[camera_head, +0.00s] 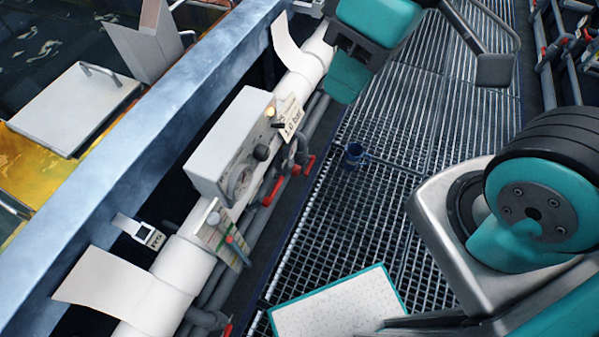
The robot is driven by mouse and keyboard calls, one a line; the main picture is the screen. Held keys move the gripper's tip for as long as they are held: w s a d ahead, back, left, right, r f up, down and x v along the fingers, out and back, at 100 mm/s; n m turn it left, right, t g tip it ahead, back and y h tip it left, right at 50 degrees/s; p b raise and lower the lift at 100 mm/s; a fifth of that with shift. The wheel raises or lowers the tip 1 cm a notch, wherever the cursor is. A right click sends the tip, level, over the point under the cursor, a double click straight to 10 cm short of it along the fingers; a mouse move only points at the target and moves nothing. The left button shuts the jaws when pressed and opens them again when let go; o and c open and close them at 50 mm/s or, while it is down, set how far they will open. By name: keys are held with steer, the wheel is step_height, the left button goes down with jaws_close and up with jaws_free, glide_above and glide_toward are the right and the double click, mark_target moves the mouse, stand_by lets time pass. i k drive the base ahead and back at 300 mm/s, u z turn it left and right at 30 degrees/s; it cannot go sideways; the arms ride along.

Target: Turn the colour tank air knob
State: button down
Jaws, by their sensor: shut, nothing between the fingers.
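A pale grey control box (232,140) is fixed along the white pipe left of centre. Its right face carries a round gauge (239,182), a dark round knob (262,153) and a small yellow lamp or button (270,112). A tag (291,118) reading 1.0 bar sits at its upper right end. I cannot read which tank the knob serves. My teal and dark gripper (345,80) appears at the top centre, shut and empty, up and to the right of the box. It looks apart from the knob; its fingertips are hard to make out.
A blue-grey tank rim (150,120) runs diagonally, with yellow liquid (25,160) beyond it. Red-handled valves (270,190) line the pipes below the box. A white teal-edged panel (335,305) lies at the bottom.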

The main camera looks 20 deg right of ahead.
mark_target(296, 170)
steer(key=z, duration=0.55)
steer(key=k, duration=1.25)
steer(key=z, duration=0.75)
steer(key=i, duration=1.35)
steer(key=u, duration=0.55)
